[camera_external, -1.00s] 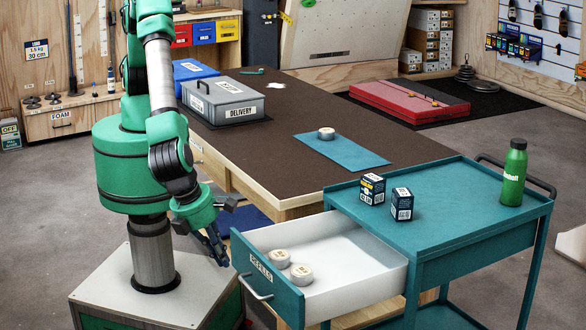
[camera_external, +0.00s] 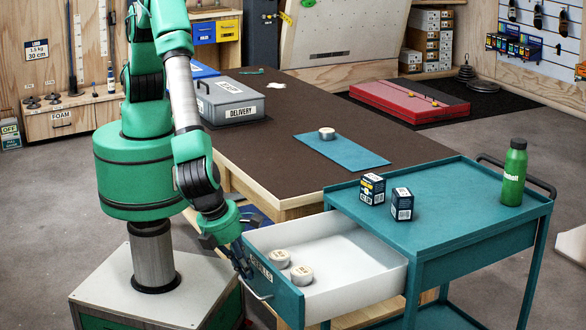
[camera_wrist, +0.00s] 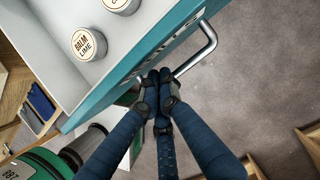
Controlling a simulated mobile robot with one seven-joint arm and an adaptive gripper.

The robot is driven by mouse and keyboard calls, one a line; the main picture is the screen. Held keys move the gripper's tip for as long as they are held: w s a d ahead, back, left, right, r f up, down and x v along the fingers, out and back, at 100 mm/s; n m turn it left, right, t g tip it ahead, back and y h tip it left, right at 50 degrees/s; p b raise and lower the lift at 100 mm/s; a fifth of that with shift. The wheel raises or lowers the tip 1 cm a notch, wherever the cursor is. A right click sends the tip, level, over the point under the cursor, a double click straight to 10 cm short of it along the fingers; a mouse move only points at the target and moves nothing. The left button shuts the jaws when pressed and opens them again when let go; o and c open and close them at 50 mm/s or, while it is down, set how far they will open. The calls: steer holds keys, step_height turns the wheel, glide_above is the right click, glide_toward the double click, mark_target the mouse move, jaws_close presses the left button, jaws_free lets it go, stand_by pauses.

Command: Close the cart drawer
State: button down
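The cart drawer (camera_external: 345,268) is pulled far out of the teal cart (camera_external: 440,215). Its white inside holds two round tins (camera_external: 301,274) near the teal front. My gripper (camera_external: 243,264) is at the drawer front, beside the "REFILLS" label. In the wrist view my gripper (camera_wrist: 160,78) has its dark fingertips together, close to the teal drawer front (camera_wrist: 150,55) and the end of the metal handle (camera_wrist: 203,52). No object shows between the fingers. I cannot tell whether they touch the front.
Two small boxes (camera_external: 372,188) and a green bottle (camera_external: 514,173) stand on the cart top. The brown workbench (camera_external: 290,150) beside the cart bears a grey delivery case (camera_external: 225,102) and a tin on a blue mat (camera_external: 341,152). Floor is open in front of the drawer.

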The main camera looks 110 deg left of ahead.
steer(key=shift+w, duration=0.1)
steer(key=p, duration=0.7)
glide_above(343, 263)
steer(key=w+a, duration=0.1)
stand_by(0.3)
steer(key=shift+s+d, duration=0.5)
steer(key=shift+s+d+r, duration=0.2)
steer(key=shift+s+d, duration=0.35)
steer(key=shift+s+d+r, duration=0.2)
steer(key=shift+s+d, duration=0.3)
steer(key=shift+d, duration=0.05)
steer(key=p+v, duration=0.1)
steer(key=v, duration=0.8)
steer(key=shift+p, duration=0.3)
steer(key=shift+r, duration=0.1)
